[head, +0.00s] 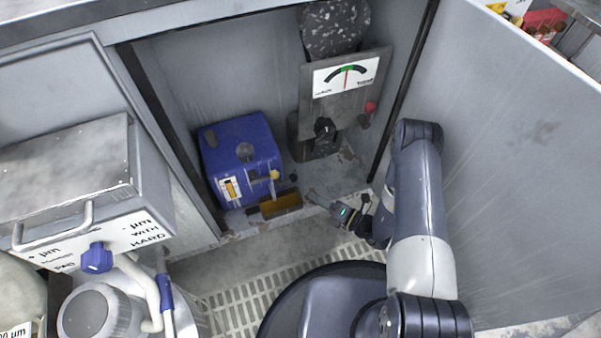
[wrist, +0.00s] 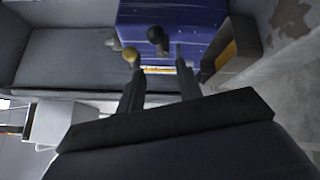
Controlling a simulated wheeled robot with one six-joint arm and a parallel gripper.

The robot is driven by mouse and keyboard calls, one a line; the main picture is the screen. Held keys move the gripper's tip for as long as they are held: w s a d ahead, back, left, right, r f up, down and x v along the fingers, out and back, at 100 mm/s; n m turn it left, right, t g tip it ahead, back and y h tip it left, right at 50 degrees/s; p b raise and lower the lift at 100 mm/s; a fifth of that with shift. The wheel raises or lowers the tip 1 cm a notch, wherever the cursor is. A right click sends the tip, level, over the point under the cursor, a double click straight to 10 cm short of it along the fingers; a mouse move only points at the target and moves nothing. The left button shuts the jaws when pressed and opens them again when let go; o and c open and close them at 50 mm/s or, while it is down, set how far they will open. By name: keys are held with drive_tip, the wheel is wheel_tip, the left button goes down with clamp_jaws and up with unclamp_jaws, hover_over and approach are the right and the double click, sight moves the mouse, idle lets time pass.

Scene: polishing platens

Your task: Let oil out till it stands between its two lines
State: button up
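A blue oil tank (head: 240,145) stands on the floor of the open cabinet; its side also fills the top of the wrist view (wrist: 190,18). A sight gauge (head: 230,188) with a yellowish column is on its front; its lines are too small to read. A yellow-knobbed tap (head: 274,175) sticks out low on the front, and the yellow knob shows in the wrist view (wrist: 130,54) near the left fingertip. A black knob (wrist: 155,35) is beside it. A catch tray (head: 281,205) holds amber liquid below the tap. My gripper (wrist: 160,68) is open and empty, right of the tray in the head view.
A dial gauge (head: 346,76) with a green zone stands on a grey unit right of the tank. A red-knobbed lever (head: 370,108) is beside it. The cabinet door (head: 520,150) stands open on the right. A slotted floor grate (head: 255,295) lies in front.

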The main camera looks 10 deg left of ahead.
sight(287, 181)
drive_tip(key=b+x, duration=0.2)
drive_tip(key=x, duration=0.8)
drive_tip(key=shift+a, duration=0.3)
drive_tip(key=shift+c, duration=0.4)
clamp_jaws()
drive_tip(key=shift+r, duration=0.1)
